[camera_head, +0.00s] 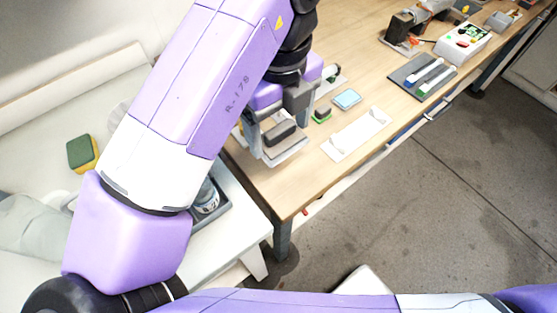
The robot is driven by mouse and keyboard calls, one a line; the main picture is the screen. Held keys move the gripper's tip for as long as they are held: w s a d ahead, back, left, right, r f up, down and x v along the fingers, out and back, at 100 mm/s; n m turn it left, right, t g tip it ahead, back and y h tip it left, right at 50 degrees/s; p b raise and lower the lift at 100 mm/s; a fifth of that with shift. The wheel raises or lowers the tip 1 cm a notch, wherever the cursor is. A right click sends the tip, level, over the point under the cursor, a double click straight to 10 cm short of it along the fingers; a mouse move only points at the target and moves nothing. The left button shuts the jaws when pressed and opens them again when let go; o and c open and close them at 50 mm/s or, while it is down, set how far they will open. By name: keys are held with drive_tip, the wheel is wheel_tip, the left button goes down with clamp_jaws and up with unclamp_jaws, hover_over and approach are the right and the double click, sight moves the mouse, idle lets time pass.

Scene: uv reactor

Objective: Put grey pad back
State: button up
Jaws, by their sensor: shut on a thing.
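My gripper (279,131) is at the left end of the wooden table, pointing down. It is shut on a grey pad (280,133), a dark grey block seen between its fingers. A light grey flat plate (290,149) shows just under the block. I cannot tell whether the plate is part of the pad or a separate thing, or whether it touches the table. The arm and gripper hide the area behind them.
Right of my gripper on the table (275,191) are a small dark block with a green base (322,113), a light blue pad (347,98) and a white panel (356,134). A dark mat (405,74) and a white device (462,42) stand farther right. A green-yellow sponge (83,152) lies left.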

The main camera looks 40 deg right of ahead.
wheel_tip(320, 180, down, 11)
drive_tip(key=shift+f+b, duration=0.1)
drive_tip(key=shift+b, duration=0.25)
drive_tip(key=shift+f, duration=0.15)
drive_tip(key=o, duration=1.3)
drive_tip(key=shift+r, duration=0.2)
wheel_tip(320, 180, up, 12)
drive_tip(key=shift+r+p, duration=0.1)
drive_tip(key=shift+p, duration=0.4)
